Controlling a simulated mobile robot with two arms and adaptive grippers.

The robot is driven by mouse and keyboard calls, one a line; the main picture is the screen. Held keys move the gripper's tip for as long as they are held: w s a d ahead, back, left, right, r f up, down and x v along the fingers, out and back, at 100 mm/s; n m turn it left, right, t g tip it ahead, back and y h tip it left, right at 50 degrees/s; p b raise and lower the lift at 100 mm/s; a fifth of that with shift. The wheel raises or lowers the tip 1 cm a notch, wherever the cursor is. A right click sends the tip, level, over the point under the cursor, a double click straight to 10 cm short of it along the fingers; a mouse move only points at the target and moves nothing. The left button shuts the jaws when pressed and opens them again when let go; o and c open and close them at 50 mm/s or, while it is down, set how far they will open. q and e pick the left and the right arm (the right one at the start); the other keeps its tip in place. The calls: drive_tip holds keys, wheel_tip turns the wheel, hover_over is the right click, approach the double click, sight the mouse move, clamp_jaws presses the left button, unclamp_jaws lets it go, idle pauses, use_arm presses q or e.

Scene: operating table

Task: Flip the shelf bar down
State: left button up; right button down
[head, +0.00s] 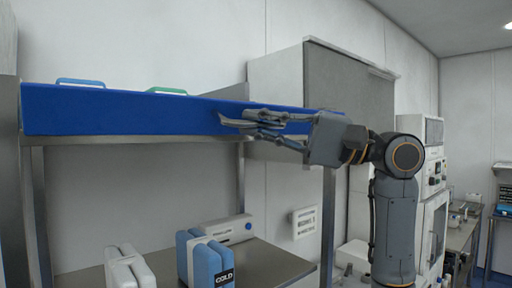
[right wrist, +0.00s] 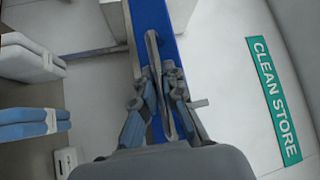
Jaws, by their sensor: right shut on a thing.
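A long blue panel (head: 120,110) runs along the front of the upper shelf in the head view; in the right wrist view it is a blue strip (right wrist: 154,16) running away from me. A slim grey piece (right wrist: 153,55), apparently the shelf bar, lies along this strip between my fingers. My right gripper (head: 250,124) reaches in from the right, in front of the panel's right half. It is shut on the bar; its fingers (right wrist: 161,88) hide part of the bar and panel. The exact contact is hard to see. My left gripper is not in view.
Blue and green handles (head: 167,91) show above the panel. Below, white packs (head: 128,268) and blue COLD packs (head: 205,262) stand on the lower shelf. A metal post (head: 328,225) stands below my right gripper. A grey cabinet (head: 350,85) hangs behind.

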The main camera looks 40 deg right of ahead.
drive_tip(key=w+f+m+g+y+b, duration=0.1)
drive_tip(key=f+m+g, duration=0.3)
drive_tip(key=m+g, duration=1)
drive_tip(key=w+f+m+g+y+b, duration=0.1)
drive_tip(key=w+f+m+g+b, duration=0.2)
drive_tip(key=m+g, duration=1.1)
drive_tip(key=shift+w+a+f+m+b, duration=0.2)
drive_tip(key=shift+w+f+m+b, duration=0.15)
drive_tip(key=shift+w, duration=0.35)
drive_tip(key=shift+f, duration=0.1)
drive_tip(key=c, duration=1.7)
unclamp_jaws()
drive_tip(key=shift+w+g, duration=0.1)
drive_tip(key=shift+g, duration=0.2)
